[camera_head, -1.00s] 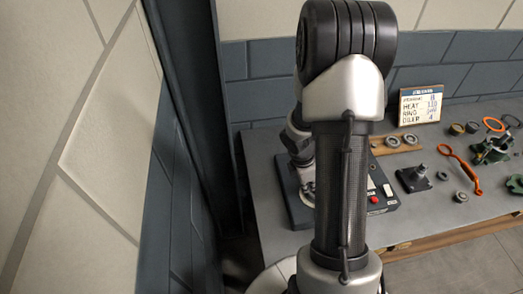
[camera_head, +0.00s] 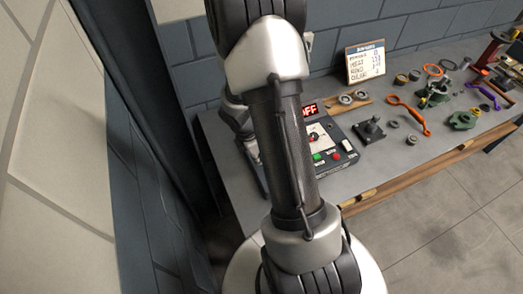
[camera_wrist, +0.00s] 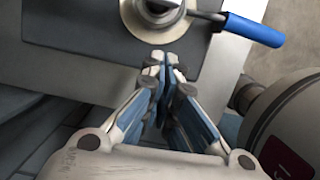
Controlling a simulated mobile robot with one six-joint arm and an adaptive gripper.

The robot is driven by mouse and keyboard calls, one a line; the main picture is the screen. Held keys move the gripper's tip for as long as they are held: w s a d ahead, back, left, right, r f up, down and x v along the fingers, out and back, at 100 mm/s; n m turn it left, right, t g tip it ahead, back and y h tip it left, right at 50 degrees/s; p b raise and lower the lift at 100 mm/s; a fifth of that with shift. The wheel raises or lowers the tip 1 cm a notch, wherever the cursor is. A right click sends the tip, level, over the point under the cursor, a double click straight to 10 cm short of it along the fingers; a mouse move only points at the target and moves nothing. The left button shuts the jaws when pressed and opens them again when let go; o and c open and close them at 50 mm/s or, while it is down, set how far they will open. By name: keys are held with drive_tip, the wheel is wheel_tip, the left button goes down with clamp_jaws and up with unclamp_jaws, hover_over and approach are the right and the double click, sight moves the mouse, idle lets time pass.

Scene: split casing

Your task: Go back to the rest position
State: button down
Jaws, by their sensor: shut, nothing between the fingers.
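My gripper (camera_wrist: 164,62) shows in the wrist view with its fingers together and nothing between them. Its tips are near a round metal piece (camera_wrist: 158,14) on a dark base plate (camera_wrist: 85,30); whether they touch it I cannot tell. A lever with a blue handle (camera_wrist: 252,29) extends right from that piece. In the head view my arm fills the middle and hides part of the bench, and I cannot make out the gripper's fingers there.
A control box (camera_head: 325,140) with a red "OFF" display stands on the grey bench (camera_head: 385,165), partly behind my arm. To its right are a black fixture (camera_head: 371,129), an orange ring tool (camera_head: 411,115), green parts (camera_head: 462,120) and a sign (camera_head: 366,62). A wall is close on the left.

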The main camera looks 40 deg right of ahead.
drive_tip(key=p+v, duration=0.2)
drive_tip(key=v, duration=0.7)
drive_tip(key=shift+d, duration=0.25)
drive_tip(key=shift+r, duration=0.15)
